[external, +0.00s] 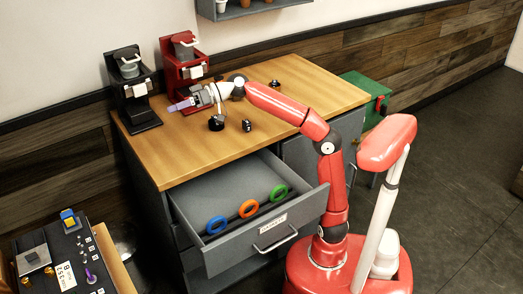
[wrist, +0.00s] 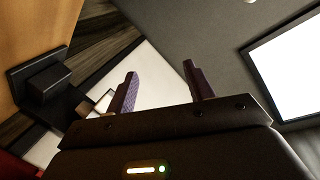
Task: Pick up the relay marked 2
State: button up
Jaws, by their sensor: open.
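My gripper (external: 181,105) is over the wooden tabletop, in front of the red brewer, pointing left. In the wrist view its two purple fingers (wrist: 158,76) are apart with nothing between them. No marking 2 can be read in either view, so I cannot tell which thing is the relay marked 2. Small dark objects stand on the tabletop: one (external: 216,123) just below my wrist, one (external: 247,125) to its right, and one (external: 275,84) farther back. They are too small to identify.
A black brewer (external: 133,100) and a red brewer (external: 173,70) stand at the table's back left. An open drawer (external: 270,222) holds blue, orange and green rings. A dark panel box (external: 70,260) is at lower left, a green box (external: 370,92) beyond the table. The tabletop's right side is clear.

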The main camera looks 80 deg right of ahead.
jog(key=s+a+f+n+g, duration=0.3)
jog(key=s+a+n, duration=0.1)
jog(key=a+n, duration=0.25)
jog(key=n+g+h+p, duration=0.1)
jog(key=g+h+p, duration=0.4)
jog(key=g+h, duration=0.15)
send_near(248, 121)
notch_tip(248, 121, down, 2)
jog(key=shift+g+y, duration=0.25)
jog(key=shift+g, duration=0.1)
jog(key=x, duration=0.4)
jog(key=w+b+x, duration=0.1)
jog(key=x, duration=0.2)
jog(key=shift+w+f, duration=0.2)
jog(key=shift+f, duration=0.05)
jog(key=shift+w+f, duration=0.1)
jog(key=shift+f, duration=0.1)
jog(key=shift+c, duration=0.4)
jog(key=shift+a, duration=0.1)
jog(key=c, duration=1)
